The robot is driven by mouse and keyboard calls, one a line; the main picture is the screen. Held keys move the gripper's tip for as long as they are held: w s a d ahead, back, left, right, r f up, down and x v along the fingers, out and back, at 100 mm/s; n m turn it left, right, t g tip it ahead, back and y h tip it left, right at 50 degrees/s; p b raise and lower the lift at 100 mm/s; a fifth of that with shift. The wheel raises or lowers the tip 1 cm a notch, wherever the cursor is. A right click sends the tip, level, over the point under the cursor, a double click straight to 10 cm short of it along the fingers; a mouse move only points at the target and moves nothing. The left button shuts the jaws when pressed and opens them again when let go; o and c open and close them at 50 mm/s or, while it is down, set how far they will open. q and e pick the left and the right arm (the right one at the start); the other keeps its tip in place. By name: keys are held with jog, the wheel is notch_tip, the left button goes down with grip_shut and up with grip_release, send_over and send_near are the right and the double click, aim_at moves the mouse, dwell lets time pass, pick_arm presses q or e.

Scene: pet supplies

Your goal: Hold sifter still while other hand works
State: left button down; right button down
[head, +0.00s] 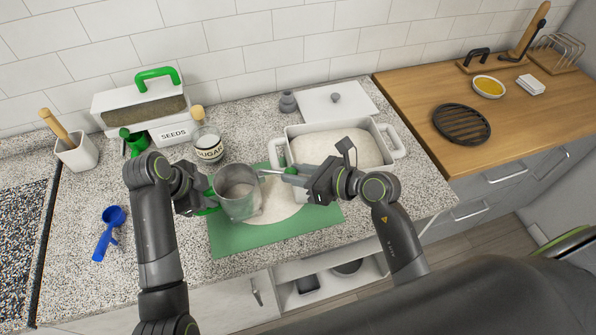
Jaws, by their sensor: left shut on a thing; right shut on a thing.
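The sifter (238,192) is a silver metal cup, held upright with its open mouth up over the green mat (232,243). My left gripper (208,199) is shut on its left side; the grip is partly hidden by the gripper. My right gripper (297,178) is shut on a thin metal handle (270,171) at the sifter's right. The handle reaches the sifter's rim; I cannot tell whether it is joined to it. White powder (281,206) lies on the mat under and right of the sifter.
A white bin (392,142) of pale powder stands behind my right gripper. A sugar jar (208,145), a seeds box (173,131) and a white holder (77,154) stand at the back left. A blue scoop (108,232) lies left. The counter's left front is mostly clear.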

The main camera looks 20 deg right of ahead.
jog(key=c, duration=1.1)
grip_release()
jog(key=shift+c, duration=0.2)
jog(key=shift+d, duration=0.1)
jog(key=v, duration=1.2)
jog(key=shift+r, duration=0.1)
pick_arm(q)
jog(key=c, duration=1.2)
grip_release()
jog(key=shift+c, duration=0.2)
jog(key=shift+o, duration=0.3)
jog(key=shift+v, duration=3.75)
